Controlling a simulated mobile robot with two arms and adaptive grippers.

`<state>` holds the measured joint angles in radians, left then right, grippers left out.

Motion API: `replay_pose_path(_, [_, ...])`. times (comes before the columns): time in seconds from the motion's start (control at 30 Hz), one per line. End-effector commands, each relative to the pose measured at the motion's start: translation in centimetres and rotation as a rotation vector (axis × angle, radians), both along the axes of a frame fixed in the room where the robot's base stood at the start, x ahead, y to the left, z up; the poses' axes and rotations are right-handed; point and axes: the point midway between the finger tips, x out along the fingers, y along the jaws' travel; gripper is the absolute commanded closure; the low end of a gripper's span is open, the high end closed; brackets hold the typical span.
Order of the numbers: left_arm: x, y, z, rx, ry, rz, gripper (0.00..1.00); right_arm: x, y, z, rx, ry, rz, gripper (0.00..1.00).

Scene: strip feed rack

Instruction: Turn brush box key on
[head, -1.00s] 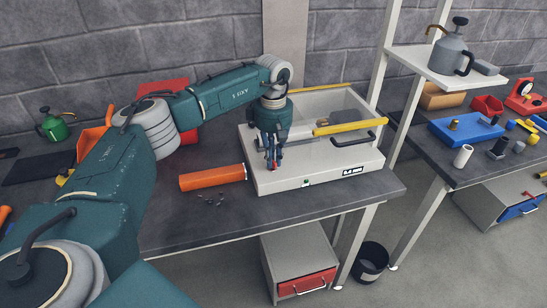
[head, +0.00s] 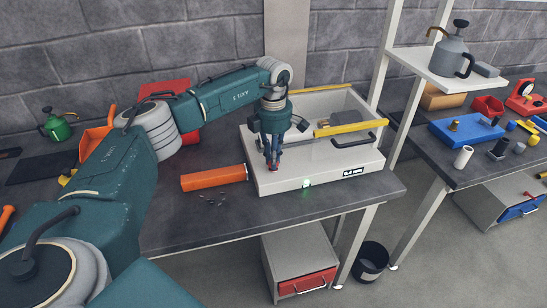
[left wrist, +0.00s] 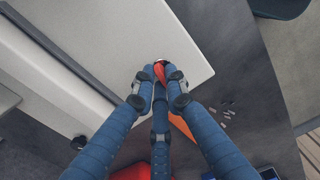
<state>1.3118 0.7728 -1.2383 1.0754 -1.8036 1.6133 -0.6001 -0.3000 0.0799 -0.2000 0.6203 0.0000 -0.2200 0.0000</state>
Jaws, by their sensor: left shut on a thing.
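The white brush box (head: 335,168) stands on the dark bench, with a yellow bar and a black handle across it. A small lamp (head: 306,183) on its front glows bright pale green. My left gripper (head: 273,165) points down over the front left part of the box top. In the left wrist view its blue fingers are shut on a small red key (left wrist: 160,71) close to the edge of the white box top (left wrist: 130,40). The fingers mostly cover the key, so its exact angle is hard to tell. My right gripper is not in view.
A red bin (head: 165,95) stands behind my left arm. A shelf post rises right of the box. The bench front is mostly clear.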

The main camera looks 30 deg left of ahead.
Motion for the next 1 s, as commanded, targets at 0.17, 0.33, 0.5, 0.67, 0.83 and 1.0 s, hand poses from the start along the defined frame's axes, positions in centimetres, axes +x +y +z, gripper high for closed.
replay_pose_path(0.17, [0.07, 0.09, 0.16, 0.001, -0.004, 0.094, 1.00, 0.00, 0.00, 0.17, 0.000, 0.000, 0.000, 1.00])
replay_pose_path(0.33, [0.07, 0.11, 0.17, 0.000, -0.005, 0.149, 1.00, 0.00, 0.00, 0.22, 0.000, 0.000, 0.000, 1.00])
replay_pose_path(0.5, [0.07, 0.11, 0.18, 0.000, -0.005, 0.173, 1.00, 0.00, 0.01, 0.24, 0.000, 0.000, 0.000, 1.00])
replay_pose_path(0.67, [0.08, 0.12, 0.18, 0.000, -0.005, 0.178, 1.00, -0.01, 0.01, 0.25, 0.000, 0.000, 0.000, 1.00])
replay_pose_path(0.83, [0.09, 0.13, 0.19, 0.000, -0.005, 0.178, 1.00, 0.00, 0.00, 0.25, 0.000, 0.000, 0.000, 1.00])
replay_pose_path(1.0, [0.08, 0.12, 0.18, 0.000, -0.005, 0.178, 0.70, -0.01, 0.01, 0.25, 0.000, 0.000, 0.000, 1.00])
